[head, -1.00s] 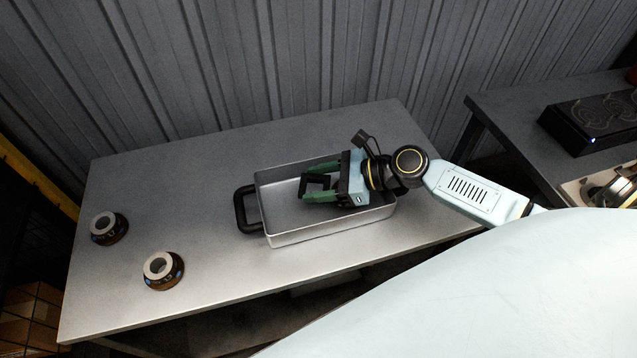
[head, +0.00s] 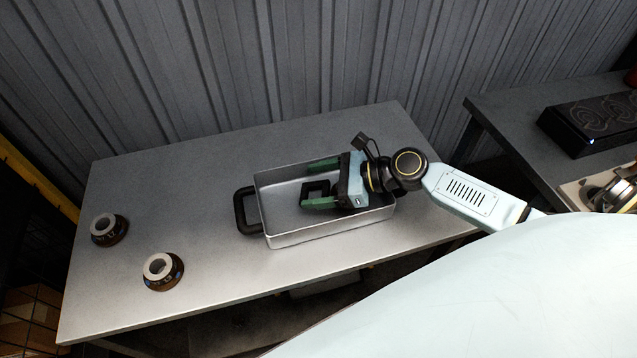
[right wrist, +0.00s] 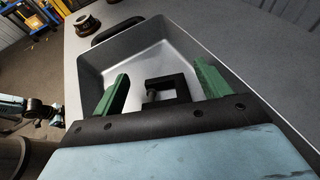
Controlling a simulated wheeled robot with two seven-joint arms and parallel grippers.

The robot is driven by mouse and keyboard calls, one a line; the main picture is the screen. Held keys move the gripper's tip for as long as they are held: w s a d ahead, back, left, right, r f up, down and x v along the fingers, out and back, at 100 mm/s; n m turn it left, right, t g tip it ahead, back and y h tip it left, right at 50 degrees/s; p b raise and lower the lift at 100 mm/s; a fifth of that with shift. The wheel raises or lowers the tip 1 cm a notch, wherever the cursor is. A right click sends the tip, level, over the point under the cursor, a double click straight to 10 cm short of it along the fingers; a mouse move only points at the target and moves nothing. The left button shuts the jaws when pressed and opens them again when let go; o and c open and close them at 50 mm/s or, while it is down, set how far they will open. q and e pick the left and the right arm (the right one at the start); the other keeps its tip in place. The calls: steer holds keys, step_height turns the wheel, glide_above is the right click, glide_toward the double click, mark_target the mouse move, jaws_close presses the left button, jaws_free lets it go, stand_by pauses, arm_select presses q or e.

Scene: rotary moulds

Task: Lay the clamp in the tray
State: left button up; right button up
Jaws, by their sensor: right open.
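The clamp (head: 317,187) is a small black C-shaped piece lying inside the tray (head: 330,233), a silvery rectangular pan with a black handle. In the right wrist view the clamp (right wrist: 166,88) sits between the green fingers, with a gap on each side. My right gripper (head: 306,186) is open, its fingers reaching into the tray around the clamp. The right wrist view looks along the fingers toward the handle end of the tray (right wrist: 90,84). The clamp's near end is partly hidden by the gripper body.
Two dark ring-shaped pieces with pale tops, one farther back (head: 109,229) and one nearer (head: 161,271), stand on the left of the grey table (head: 215,175). A side table (head: 515,120) on the right bears a black box (head: 590,122). The table's back left is free.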

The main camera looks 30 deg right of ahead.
steer(key=shift+s+a+f, duration=0.1)
steer(key=shift+s+f, duration=0.3)
steer(key=shift+f, duration=0.25)
steer(key=shift+w+r, duration=0.1)
steer(key=shift+r, duration=0.2)
steer(key=shift+d+r, duration=0.2)
steer(key=shift+d, duration=0.1)
steer(key=p+v, duration=0.1)
steer(key=v, duration=1)
steer(key=shift+d+r, duration=0.2)
steer(key=shift+r, duration=0.35)
